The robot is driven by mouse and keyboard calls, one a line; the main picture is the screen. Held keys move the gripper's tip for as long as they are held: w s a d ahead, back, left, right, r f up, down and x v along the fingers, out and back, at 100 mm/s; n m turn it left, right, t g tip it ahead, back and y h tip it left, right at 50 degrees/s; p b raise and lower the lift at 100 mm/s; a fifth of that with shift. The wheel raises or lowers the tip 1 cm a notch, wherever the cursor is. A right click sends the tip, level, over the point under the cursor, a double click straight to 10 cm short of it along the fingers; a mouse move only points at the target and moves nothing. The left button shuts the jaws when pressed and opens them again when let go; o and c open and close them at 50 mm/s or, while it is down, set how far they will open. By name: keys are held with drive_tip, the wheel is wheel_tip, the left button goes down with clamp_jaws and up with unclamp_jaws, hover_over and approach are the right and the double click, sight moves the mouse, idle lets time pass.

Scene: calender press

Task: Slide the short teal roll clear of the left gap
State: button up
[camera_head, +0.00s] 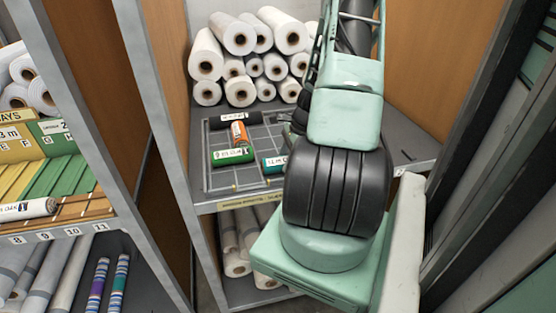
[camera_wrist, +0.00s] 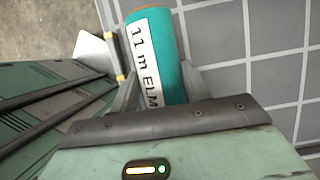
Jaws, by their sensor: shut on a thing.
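The short teal roll (camera_wrist: 170,50) has a white label reading "11 m ELM". In the wrist view it lies between the two fingers of my gripper (camera_wrist: 158,78), which is shut on it. Its lower end is hidden by the gripper body. In the head view the teal roll (camera_head: 272,164) shows only its left end at the front right of the gridded tray (camera_head: 206,170); my arm hides the rest and the gripper. I cannot tell which opening is the left gap.
A green roll (camera_head: 233,156), an orange roll (camera_head: 240,133) and a black roll (camera_head: 234,117) lie in the tray, left of the teal one. Large white rolls (camera_head: 234,37) are stacked behind. A shelf post (camera_head: 158,120) stands left. Grey grid floor (camera_wrist: 270,75) right of the teal roll is bare.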

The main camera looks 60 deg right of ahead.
drive_tip(key=shift+s+d, duration=0.2)
drive_tip(key=o, duration=1.1)
drive_tip(key=b+v, duration=0.2)
drive_tip(key=v, duration=1.5)
drive_tip(key=shift+r+b, duration=0.3)
drive_tip(key=shift+b, duration=0.05)
